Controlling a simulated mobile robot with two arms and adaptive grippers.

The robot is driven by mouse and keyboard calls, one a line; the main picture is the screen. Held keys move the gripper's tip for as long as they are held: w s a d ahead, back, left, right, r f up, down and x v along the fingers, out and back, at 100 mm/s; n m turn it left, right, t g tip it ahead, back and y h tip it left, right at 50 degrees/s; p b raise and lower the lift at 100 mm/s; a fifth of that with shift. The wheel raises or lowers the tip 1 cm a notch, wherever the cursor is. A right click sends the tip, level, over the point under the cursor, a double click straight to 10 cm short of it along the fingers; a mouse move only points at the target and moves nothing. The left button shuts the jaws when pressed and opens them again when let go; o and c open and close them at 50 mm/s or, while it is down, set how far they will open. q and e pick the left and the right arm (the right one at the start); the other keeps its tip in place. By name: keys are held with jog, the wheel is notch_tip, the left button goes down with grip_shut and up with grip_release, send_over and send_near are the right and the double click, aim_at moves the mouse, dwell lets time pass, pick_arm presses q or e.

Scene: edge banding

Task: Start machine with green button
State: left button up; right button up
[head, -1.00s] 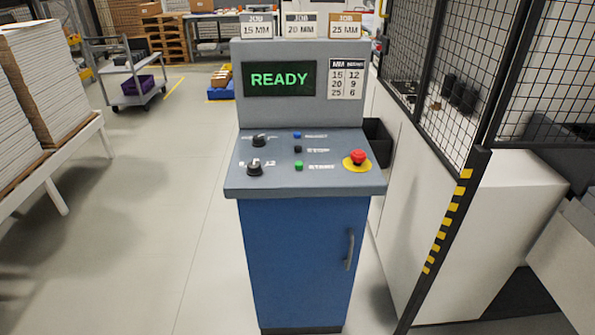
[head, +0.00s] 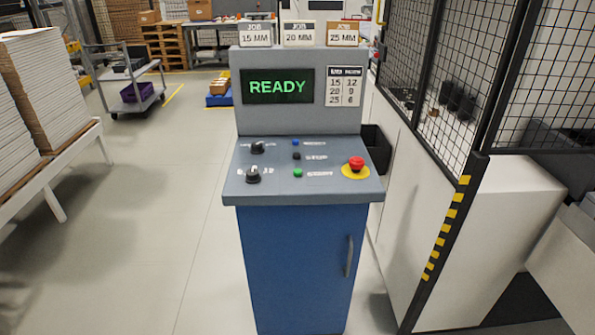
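The machine's control console (head: 300,255) stands in front of me, with a blue cabinet and a grey sloped panel. The small green button (head: 298,173) is the lowest of a column on the panel. Above it are a black button (head: 296,156) and a blue button (head: 295,143). A red mushroom button (head: 356,162) on a yellow disc is at the right. Two black knobs, an upper one (head: 257,147) and a lower one (head: 253,175), are at the left. The screen (head: 277,86) reads READY in green. Neither gripper is in view.
Three JOB cards (head: 299,33) stand on top of the console. A mesh fence (head: 435,90) and a striped post (head: 446,230) are close on the right. Stacked boards (head: 50,85) lie on a bench at left. A cart (head: 130,85) stands behind. The floor left of the console is clear.

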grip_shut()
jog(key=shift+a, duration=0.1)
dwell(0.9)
